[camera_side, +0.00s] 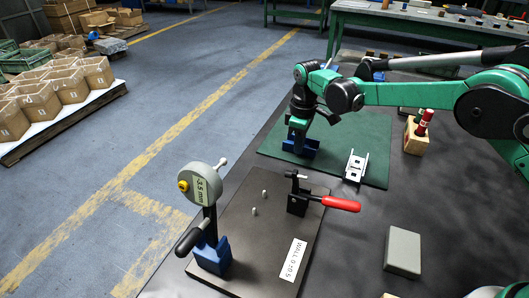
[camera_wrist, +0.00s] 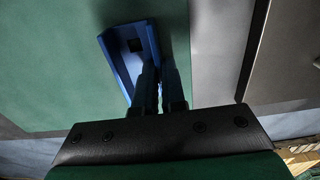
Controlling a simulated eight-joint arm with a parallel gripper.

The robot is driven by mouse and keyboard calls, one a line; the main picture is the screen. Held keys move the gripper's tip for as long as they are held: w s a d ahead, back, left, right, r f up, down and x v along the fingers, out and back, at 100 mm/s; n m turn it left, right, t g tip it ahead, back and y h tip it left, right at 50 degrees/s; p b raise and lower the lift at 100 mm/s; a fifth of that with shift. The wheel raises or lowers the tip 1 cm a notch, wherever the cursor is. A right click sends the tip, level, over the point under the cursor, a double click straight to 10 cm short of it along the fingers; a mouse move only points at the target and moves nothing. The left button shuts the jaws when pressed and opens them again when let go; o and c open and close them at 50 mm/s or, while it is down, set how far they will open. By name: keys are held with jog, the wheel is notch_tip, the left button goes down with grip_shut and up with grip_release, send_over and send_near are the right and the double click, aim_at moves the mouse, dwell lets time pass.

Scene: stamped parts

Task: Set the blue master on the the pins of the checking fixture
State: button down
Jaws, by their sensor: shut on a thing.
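The blue master (camera_side: 312,150), an angled bracket-like part, is at the left part of the green mat in the side view. My gripper (camera_side: 299,133) points down and is shut on it. In the wrist view the master (camera_wrist: 118,50) shows a square dark hole, and my gripper (camera_wrist: 160,88) holds its wall at the right. I cannot tell whether the master touches the mat. The checking fixture (camera_side: 232,228) is a dark plate in front of the mat, with two short pale pins (camera_side: 264,193) standing bare.
On the fixture are a dial gauge (camera_side: 205,181) on a blue base and a red-handled clamp (camera_side: 341,204). A silver stamped part (camera_side: 356,166) lies on the green mat (camera_side: 377,150). A grey block (camera_side: 403,251) and a wooden block (camera_side: 416,138) with a red-topped item stand to the right.

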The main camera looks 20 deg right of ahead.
jog(key=shift+f, duration=0.15)
jog(key=c, duration=1)
grip_release()
jog(key=shift+o, duration=0.2)
jog(key=s+d+r+m+t, duration=0.1)
jog(key=s+r, duration=0.1)
jog(key=r, duration=0.7)
jog(key=s+d+r+m+t, duration=0.1)
jog(key=s+d+r+m, duration=0.1)
jog(key=r, duration=0.6)
jog(key=s+d+f+m+t, duration=0.2)
jog(key=s+m, duration=0.1)
jog(key=s, duration=0.5)
jog(key=s+d+f+m+t, duration=0.2)
jog(key=s+m+t, duration=0.1)
jog(key=s, duration=0.5)
jog(key=shift+d, duration=0.2)
